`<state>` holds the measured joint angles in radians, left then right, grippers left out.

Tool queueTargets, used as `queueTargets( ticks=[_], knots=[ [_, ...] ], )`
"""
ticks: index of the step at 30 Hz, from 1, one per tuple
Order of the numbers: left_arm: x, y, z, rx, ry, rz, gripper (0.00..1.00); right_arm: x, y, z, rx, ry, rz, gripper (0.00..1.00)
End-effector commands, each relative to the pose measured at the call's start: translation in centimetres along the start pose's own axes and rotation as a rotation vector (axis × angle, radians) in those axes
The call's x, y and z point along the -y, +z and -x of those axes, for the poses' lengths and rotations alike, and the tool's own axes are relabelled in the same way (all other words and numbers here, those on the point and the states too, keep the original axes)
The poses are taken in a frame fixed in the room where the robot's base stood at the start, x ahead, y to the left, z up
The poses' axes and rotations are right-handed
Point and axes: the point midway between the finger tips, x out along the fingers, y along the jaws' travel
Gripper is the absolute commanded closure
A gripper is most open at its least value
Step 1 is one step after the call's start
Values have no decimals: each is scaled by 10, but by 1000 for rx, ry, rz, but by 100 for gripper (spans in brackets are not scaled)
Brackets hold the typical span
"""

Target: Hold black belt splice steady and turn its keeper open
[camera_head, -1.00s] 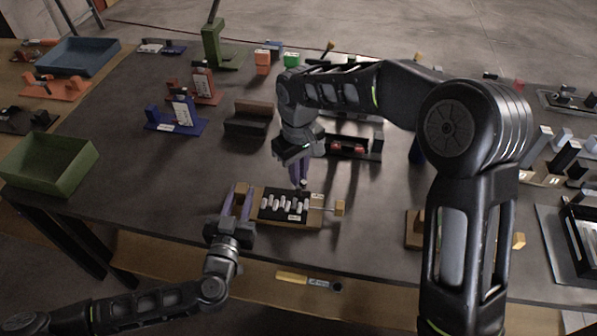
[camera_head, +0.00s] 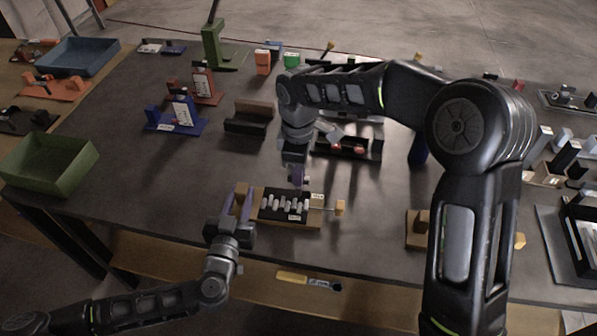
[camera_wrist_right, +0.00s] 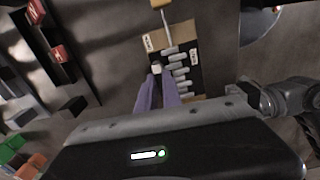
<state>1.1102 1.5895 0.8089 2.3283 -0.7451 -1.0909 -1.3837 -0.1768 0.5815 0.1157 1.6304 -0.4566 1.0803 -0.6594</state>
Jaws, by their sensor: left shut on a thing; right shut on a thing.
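The black belt splice (camera_head: 284,206) lies on a tan wooden block near the table's front edge, with a row of pale grey pieces across it; it also shows in the right wrist view (camera_wrist_right: 190,72). A rod with a tan end block (camera_head: 340,208) sticks out from its right side. My left gripper (camera_head: 243,198) is shut on the left end of the splice's block. My right gripper (camera_head: 298,178) points down at the back edge of the splice. In the right wrist view its purple fingers (camera_wrist_right: 156,82) are shut on a small pale piece (camera_wrist_right: 156,67), seemingly the keeper.
A black fixture with red parts (camera_head: 348,147) stands behind the splice, and a brown block (camera_head: 249,118) behind it to the left. A green tray (camera_head: 48,163) is at the left edge. A yellow-handled tool (camera_head: 292,277) lies in front.

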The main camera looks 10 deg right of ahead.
Motion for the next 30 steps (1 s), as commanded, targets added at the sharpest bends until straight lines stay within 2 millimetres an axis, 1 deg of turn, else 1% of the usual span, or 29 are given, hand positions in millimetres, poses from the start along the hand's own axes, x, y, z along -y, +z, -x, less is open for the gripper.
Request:
queueTargets(
  ticks=[7, 19, 20, 21, 27, 30],
  knots=[
    [0, 0, 0, 1, -1, 0, 100, 0, 0, 0, 0, 1, 73, 100],
    [0, 0, 0, 1, -1, 0, 100, 0, 0, 0, 0, 1, 82, 100],
    [0, 0, 0, 1, -1, 0, 100, 0, 0, 0, 0, 1, 82, 89],
    [0, 0, 0, 1, -1, 0, 100, 0, 0, 0, 0, 1, 81, 85],
    [0, 0, 0, 1, -1, 0, 100, 0, 0, 0, 0, 1, 80, 69],
    [0, 0, 0, 1, -1, 0, 100, 0, 0, 0, 0, 1, 80, 68]
  ],
)
